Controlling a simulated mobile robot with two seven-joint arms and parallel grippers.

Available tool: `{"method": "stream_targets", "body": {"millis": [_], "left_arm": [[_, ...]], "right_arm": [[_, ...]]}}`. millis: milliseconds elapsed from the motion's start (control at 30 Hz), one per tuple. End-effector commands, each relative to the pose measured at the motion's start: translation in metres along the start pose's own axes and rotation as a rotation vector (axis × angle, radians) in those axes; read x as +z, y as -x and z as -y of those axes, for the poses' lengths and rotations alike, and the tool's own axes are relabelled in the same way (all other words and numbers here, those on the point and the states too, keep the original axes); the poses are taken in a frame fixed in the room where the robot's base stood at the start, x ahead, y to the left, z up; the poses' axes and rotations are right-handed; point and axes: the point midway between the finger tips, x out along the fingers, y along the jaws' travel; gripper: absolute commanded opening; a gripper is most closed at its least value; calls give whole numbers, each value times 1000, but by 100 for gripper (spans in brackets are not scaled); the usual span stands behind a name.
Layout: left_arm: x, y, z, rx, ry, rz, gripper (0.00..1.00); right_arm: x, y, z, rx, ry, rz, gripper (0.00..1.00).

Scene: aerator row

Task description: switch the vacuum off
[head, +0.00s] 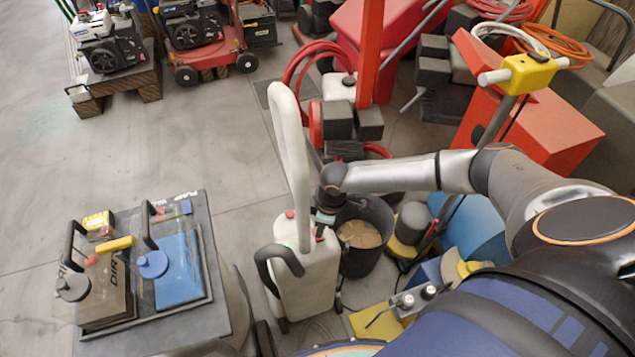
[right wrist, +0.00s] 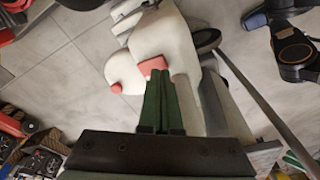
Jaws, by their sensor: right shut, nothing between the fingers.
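The vacuum (head: 308,280) is a white upright body with a tall white loop handle and a dark curved hose. It stands on the floor at the middle of the head view. Two small red parts show on its top, one (head: 290,214) left of my right gripper and one beside it. My right gripper (head: 323,222) is shut and empty, pointing down at the vacuum's top. In the right wrist view its green fingertips (right wrist: 162,82) are at a red block-like switch (right wrist: 153,66); I cannot tell whether they touch. A second red knob (right wrist: 116,88) is to the left. My left gripper is out of view.
A dark bin (head: 368,240) stands close right of the vacuum. A grey stand (head: 228,315) with a framed tray of blue and brown parts is at the left. Red machines crowd the back and right.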

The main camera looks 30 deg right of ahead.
Motion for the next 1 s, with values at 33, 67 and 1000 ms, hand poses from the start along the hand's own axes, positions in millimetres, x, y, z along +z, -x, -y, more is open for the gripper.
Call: {"method": "stream_targets", "body": {"millis": [33, 67, 1000], "left_arm": [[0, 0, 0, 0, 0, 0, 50], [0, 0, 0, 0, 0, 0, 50], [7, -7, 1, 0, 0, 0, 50]], "right_arm": [[0, 0, 0, 0, 0, 0, 0], [0, -1, 0, 0, 0, 0, 0], [2, -15, 0, 0, 0, 0, 0]]}}
